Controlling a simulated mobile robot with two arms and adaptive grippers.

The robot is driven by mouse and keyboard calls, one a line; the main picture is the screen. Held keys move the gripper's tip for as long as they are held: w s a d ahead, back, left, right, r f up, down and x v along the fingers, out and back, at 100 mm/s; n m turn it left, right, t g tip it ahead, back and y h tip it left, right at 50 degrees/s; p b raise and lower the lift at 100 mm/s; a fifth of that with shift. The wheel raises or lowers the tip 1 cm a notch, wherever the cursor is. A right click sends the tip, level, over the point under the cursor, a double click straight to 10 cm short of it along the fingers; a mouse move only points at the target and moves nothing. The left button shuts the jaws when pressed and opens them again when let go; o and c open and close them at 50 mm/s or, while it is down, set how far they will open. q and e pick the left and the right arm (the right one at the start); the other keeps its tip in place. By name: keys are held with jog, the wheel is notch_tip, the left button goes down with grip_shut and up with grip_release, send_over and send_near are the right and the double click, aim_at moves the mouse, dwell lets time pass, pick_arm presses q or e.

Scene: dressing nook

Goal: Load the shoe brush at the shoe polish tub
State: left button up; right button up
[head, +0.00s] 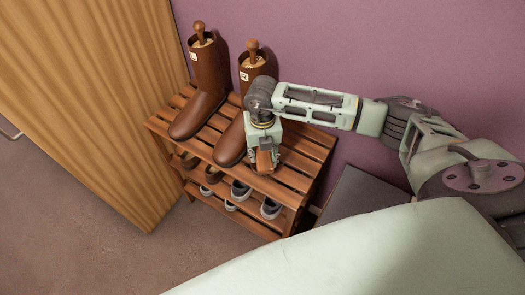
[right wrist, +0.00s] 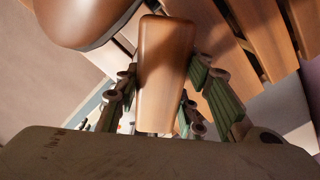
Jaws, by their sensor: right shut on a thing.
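My right gripper (head: 264,147) is over the front part of the slatted shoe rack's top (head: 305,145), just right of the right boot. It is shut on the shoe brush (head: 264,161), a brown wooden block. In the right wrist view the smooth back of the brush (right wrist: 163,70) sits between the two green-padded fingers. Its bristles are not visible. I cannot make out the shoe polish tub in either view; the arm and gripper cover part of the rack. My left gripper is not in view.
The left boot (head: 207,75) and right boot (head: 233,141) stand on the rack, wooden shoe trees inside. Several shoes (head: 240,190) sit on the shelves below. A tall wooden panel (head: 95,80) is left, a dark grey box (head: 358,195) right. The rack's right end looks clear.

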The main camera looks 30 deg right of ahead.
jog(key=shift+f+b, duration=0.6)
jog(key=shift+f, duration=0.05)
dwell(1.5)
jog(key=shift+r+p, duration=2.5)
jog(key=shift+r, duration=1.15)
